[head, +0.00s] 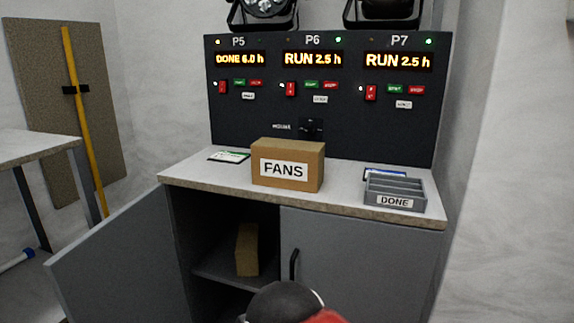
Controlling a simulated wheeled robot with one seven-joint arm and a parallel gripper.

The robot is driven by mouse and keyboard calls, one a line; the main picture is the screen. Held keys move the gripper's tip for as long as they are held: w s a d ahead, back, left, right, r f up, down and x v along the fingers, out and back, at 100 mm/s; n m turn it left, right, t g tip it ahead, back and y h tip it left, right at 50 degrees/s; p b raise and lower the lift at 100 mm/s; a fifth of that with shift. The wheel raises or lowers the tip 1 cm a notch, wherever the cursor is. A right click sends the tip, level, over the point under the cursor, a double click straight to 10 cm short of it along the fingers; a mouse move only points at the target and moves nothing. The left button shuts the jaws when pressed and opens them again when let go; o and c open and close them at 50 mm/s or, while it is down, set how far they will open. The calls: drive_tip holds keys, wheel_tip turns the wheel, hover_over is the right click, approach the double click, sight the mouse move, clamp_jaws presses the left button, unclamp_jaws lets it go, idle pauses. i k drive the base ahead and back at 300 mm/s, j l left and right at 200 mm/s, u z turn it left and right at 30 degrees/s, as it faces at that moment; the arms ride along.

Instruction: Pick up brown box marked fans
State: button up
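The brown box marked FANS (305,171) stands upright on the grey countertop of the cabinet, near the middle, in the head view. Its white label faces me. Nothing is touching it from above, and its front and top are in plain sight. My gripper is not visible. Only a dark rounded part with some red, which looks like part of my arm, shows at the bottom edge, below and in front of the cabinet.
A grey DONE tray (395,203) sits on the counter's right end. A card (229,156) lies left of the box. A black panel (352,123) rises behind. The cabinet's left door (125,262) hangs open, showing another brown box (247,250) inside. A table (38,147) stands left.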

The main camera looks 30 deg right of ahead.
sight(294, 165)
drive_tip(key=k+l+z, duration=0.15)
drive_tip(key=l+z, duration=0.15)
drive_tip(key=k+l+z, duration=0.1)
drive_tip(key=l+z, duration=0.25)
drive_tip(key=k+l+z, duration=0.1)
drive_tip(key=l+z, duration=0.2)
drive_tip(key=l, duration=0.1)
